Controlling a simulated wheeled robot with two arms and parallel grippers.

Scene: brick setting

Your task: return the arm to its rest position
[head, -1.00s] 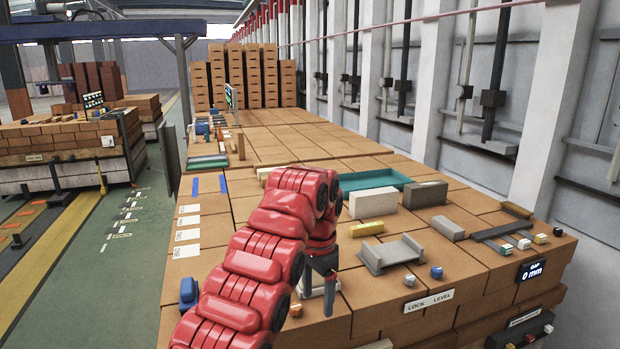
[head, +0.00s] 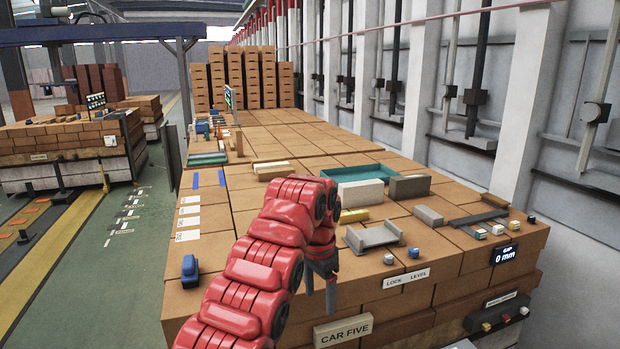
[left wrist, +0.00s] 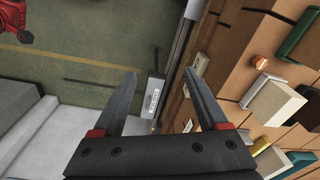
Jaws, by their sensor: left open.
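My red left arm (head: 262,270) comes in from the bottom of the head view and bends down at the elbow-like top. Its dark left gripper (head: 320,284) hangs at the near edge of the brick stack (head: 360,313), in front of the grey cradle (head: 374,236). In the left wrist view the gripper (left wrist: 160,76) has its two fingers spread wide with nothing between them. Green floor and the stack's edge show beyond the fingers. The arm hides part of the stack top. My right gripper is not in view.
A cream block (head: 360,193), a brown block (head: 410,187), a yellow bar (head: 354,216) and a teal tray (head: 385,172) lie on the stack. A blue object (head: 190,270) stands at its left. A "CAR FIVE" sign (head: 343,330) is on its front. Open floor (head: 110,270) lies left.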

